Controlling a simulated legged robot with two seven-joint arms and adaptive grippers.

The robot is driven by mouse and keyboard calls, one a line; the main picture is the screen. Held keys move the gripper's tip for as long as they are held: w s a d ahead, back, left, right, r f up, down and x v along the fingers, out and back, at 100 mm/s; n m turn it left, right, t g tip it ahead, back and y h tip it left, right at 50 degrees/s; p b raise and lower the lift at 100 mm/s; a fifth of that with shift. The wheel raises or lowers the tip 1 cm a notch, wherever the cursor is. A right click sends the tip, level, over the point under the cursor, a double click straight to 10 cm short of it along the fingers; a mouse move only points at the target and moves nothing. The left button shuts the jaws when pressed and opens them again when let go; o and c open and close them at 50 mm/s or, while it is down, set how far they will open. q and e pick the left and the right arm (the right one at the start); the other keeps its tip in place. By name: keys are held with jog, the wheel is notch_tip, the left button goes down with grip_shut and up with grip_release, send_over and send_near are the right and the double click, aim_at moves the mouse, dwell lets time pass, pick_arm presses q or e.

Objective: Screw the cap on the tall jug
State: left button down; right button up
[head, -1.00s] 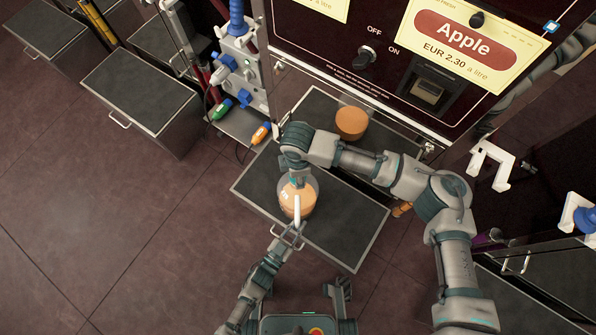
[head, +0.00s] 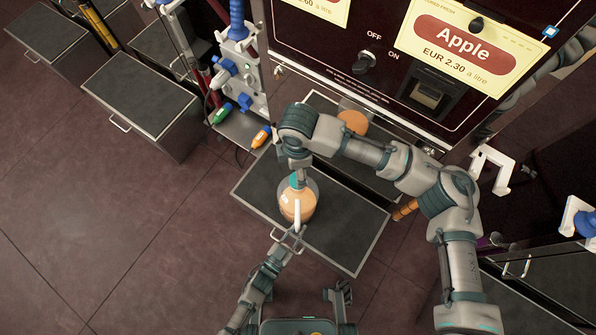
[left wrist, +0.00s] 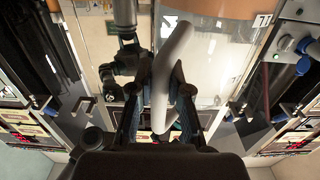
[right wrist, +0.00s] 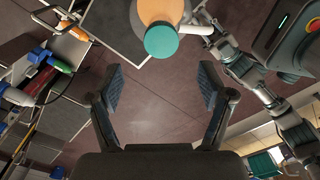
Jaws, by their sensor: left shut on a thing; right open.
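A clear jug of orange juice (head: 298,206) stands on the dark lower shelf (head: 345,225). A teal cap (right wrist: 161,41) sits on its top in the right wrist view; whether it is tight cannot be told. My left gripper (head: 290,234) is shut on the jug's white handle (left wrist: 172,75), which shows between its fingers in the left wrist view. My right gripper (right wrist: 162,86) is open and empty, its fingers apart with the cap beyond them in the right wrist view. In the head view my right arm comes down over the jug and partly hides its top.
Another container of orange liquid (head: 353,121) stands on the ledge under the dispenser panel (head: 400,75). Blue, green and orange plugs are at a white panel (head: 238,75) to the left. Grey cabinets (head: 140,95) stand further left. The floor at the lower left is clear.

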notch_tip(320, 180, up, 4)
jog(key=shift+f, duration=0.15)
pick_arm(q)
jog(key=c, duration=1)
grip_release()
jog(key=shift+c, duration=0.2)
jog(key=v, duration=1.2)
